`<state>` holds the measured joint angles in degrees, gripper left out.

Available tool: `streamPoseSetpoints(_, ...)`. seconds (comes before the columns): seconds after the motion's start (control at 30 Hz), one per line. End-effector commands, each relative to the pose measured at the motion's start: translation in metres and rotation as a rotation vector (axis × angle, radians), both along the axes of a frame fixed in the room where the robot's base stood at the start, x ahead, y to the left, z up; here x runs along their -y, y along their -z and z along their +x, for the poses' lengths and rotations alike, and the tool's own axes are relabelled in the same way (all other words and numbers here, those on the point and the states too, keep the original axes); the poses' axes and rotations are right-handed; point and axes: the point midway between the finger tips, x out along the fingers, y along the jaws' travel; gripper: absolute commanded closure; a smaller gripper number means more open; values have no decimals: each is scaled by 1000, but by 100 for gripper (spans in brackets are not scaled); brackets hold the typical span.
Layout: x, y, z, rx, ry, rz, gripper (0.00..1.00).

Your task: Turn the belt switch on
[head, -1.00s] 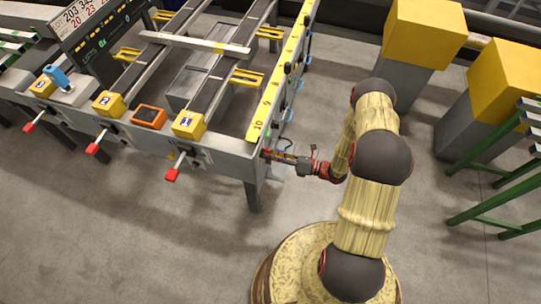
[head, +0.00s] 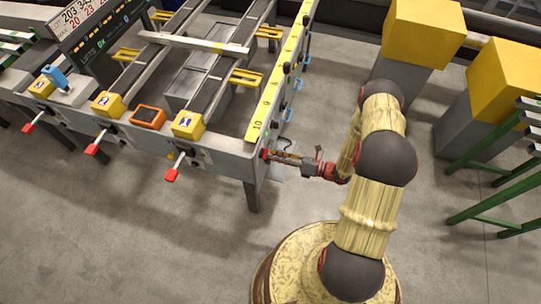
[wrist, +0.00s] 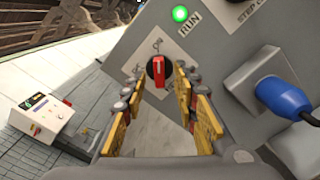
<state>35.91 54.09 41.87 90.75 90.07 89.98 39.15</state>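The belt switch (wrist: 157,72) is a red rotary knob on a pale square plate on the grey end panel. In the wrist view its red grip stands about upright. My gripper (wrist: 155,98) is open, with yellow-padded fingers to the left and right of the knob. The knob shows in the gap between the fingertips; I cannot tell whether either finger touches it. A green lamp (wrist: 180,13) marked RUN is lit above it.
A blue plug (wrist: 283,97) in a grey socket sticks out right of the knob. The runout table (head: 222,155) has red-tipped levers along its front. Yellow-topped posts (head: 424,30) and a green rack (head: 490,180) stand to the right. The floor in front is clear.

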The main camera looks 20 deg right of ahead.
Motion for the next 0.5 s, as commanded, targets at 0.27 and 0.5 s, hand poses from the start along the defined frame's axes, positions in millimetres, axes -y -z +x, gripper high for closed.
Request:
streamPoseSetpoints(0.27, 46, 0, -31, 0, 6, 0, 70)
streamPoseSetpoints(0.5, 72, 0, -51, 0, 4, 1, 70)
